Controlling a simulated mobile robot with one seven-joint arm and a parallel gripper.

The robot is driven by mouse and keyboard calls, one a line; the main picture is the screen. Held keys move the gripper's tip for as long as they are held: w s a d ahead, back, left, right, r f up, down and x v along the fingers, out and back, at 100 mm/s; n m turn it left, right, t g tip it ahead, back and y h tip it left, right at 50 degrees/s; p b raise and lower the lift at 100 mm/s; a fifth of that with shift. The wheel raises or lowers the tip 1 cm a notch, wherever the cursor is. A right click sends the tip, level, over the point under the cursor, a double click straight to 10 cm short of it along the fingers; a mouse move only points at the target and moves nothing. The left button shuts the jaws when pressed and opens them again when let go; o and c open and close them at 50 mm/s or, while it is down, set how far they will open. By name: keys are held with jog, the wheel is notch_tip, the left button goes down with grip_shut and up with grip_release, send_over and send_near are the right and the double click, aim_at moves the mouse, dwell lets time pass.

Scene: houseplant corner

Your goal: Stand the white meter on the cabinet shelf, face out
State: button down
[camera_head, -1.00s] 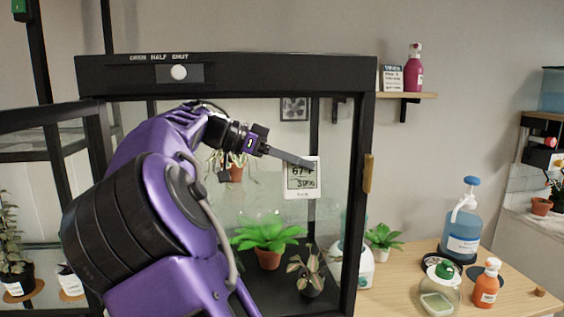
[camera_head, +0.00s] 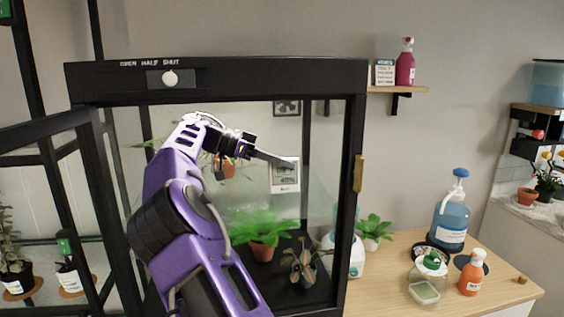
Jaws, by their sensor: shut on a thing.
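The white meter (camera_head: 285,182) is held upright in the opening of the black-framed glass cabinet (camera_head: 212,84), its display side toward the camera. My gripper (camera_head: 282,161) is shut on the meter at its upper part, with the arm coming in from the lower left. The meter is in the air, well above the dark cabinet floor (camera_head: 283,291). The readout on its face is too small to read now. A clear shelf inside the cabinet is hard to make out behind the arm.
Inside stand a bright green potted plant (camera_head: 262,232) and a pale-leaved plant (camera_head: 301,262). A hanging pot (camera_head: 226,168) is behind my wrist. The open door (camera_head: 58,133) is at left. Right of the cabinet, a wooden table (camera_head: 384,289) holds bottles and a jar.

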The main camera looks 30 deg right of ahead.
jog(key=shift+f+b, duration=0.5)
jog(key=shift+f, duration=0.15)
jog(key=c, duration=0.8)
grip_release()
jog(key=shift+o, duration=0.2)
jog(key=shift+r+p, duration=0.55)
jog(key=shift+r, duration=0.1)
jog(key=v, duration=0.7)
jog(key=shift+a, duration=0.2)
jog(key=shift+r, duration=0.1)
jog(key=shift+w+d, duration=0.1)
